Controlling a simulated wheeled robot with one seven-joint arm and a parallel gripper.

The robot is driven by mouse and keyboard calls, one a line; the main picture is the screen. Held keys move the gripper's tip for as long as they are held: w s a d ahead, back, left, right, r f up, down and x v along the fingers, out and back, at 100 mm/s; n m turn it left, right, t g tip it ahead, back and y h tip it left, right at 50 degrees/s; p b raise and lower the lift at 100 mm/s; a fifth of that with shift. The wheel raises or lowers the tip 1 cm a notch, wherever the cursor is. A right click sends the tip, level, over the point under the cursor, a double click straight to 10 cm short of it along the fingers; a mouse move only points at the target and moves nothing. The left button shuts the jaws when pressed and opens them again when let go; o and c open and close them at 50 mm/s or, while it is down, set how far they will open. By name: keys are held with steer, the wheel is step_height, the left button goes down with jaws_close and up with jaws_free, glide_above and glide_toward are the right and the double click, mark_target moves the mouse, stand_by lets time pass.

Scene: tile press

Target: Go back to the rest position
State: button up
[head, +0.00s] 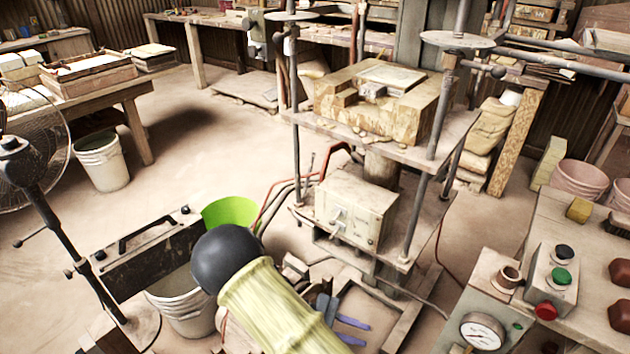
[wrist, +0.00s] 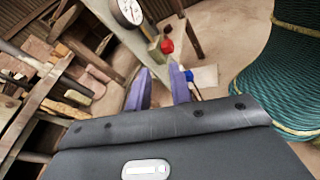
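My gripper (head: 362,333) is low at the bottom centre of the head view, left of the button panel and in front of the press. Its two purple fingers also show in the wrist view (wrist: 160,78), apart with a gap and nothing between them. My arm in its pale yellow sleeve hides part of the gripper body in the head view. The tile press (head: 400,150) stands upright at the centre right, with a worn block-shaped mould on its upper plate.
The button panel (head: 551,280) has green, black and red buttons beside a gauge (head: 482,331). A fan (head: 35,150) stands far left. Open floor lies behind them.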

steer(key=s+d+r+m+t+y, duration=0.1)
steer(key=d+r+m+t+y, duration=0.2)
steer(key=r+m+y, duration=0.4)
steer(key=s+d+r+m+t+y, duration=0.1)
steer(key=d+r+m+t+y, duration=0.3)
steer(key=r+y, duration=0.35)
step_height(320, 180, up, 20)
steer(key=p, duration=2.1)
steer(key=shift+w+a+r+g+y, duration=0.15)
steer(key=shift+a+r+g+y, duration=0.05)
steer(key=shift+a+g+y, duration=0.15)
